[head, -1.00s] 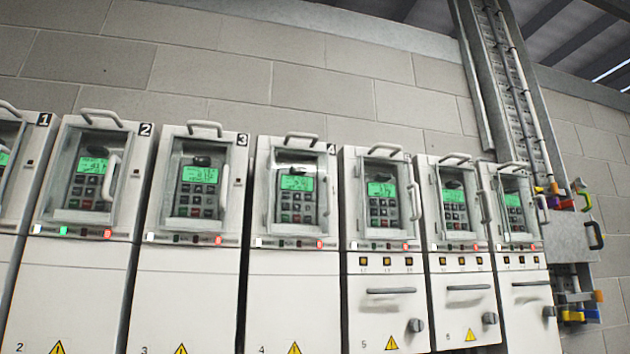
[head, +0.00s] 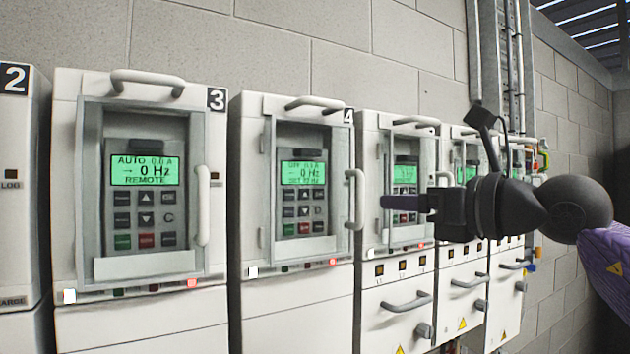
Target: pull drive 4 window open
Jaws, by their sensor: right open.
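Drive 4 (head: 290,260) is the white cabinet in the middle of the head view, marked 4 at its top right. Its window (head: 268,190) has a grey frame and looks shut over a keypad with a lit green display. The window's pale upright handle (head: 358,200) is on its right side. My right gripper (head: 388,202) comes in from the right, in front of drive 5, and is open and empty. Its fingers point left towards the handle, with a small gap showing between them in the picture. My left gripper is not in view.
Drive 3 (head: 140,310) stands to the left, with its own window handle (head: 203,205). To the right, drive 5 (head: 375,330) has a lower drawer-like handle (head: 407,302) and a knob (head: 424,331). A block wall (head: 300,40) rises behind the row.

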